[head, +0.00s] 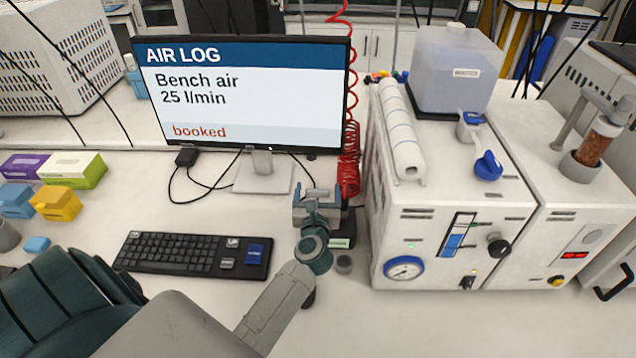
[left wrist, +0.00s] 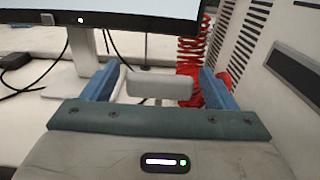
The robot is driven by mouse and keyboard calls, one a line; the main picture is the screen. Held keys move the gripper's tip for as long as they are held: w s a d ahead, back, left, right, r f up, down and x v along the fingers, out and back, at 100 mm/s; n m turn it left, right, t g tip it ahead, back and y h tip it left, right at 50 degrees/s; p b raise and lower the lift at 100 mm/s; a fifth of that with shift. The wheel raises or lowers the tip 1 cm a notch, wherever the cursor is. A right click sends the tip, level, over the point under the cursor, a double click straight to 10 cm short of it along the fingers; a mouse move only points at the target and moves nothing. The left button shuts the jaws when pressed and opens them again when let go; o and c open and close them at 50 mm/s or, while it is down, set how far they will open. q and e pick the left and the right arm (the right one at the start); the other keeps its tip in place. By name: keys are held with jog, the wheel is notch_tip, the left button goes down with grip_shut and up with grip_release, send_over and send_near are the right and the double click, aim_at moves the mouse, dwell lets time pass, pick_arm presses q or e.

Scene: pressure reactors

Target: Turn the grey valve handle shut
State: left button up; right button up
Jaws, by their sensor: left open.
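The grey valve handle (left wrist: 160,86) shows in the left wrist view as a short, pale grey bar lying crosswise. My left gripper (left wrist: 158,80) is open, with one blue finger to each side of the bar and a visible gap at both ends. In the head view my left gripper (head: 317,194) is in front of the monitor's right edge and hides most of the handle. A dark block (head: 342,225) with a green label stands just beside and below it. My right gripper is in neither view.
The monitor (head: 240,95) stands behind and left of the gripper. A red coiled hose (head: 349,165) hangs just behind it. The white instrument with a gauge (head: 404,267) stands close on the right.

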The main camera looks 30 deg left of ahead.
pick_arm(q)
jog(key=shift+x, duration=0.8)
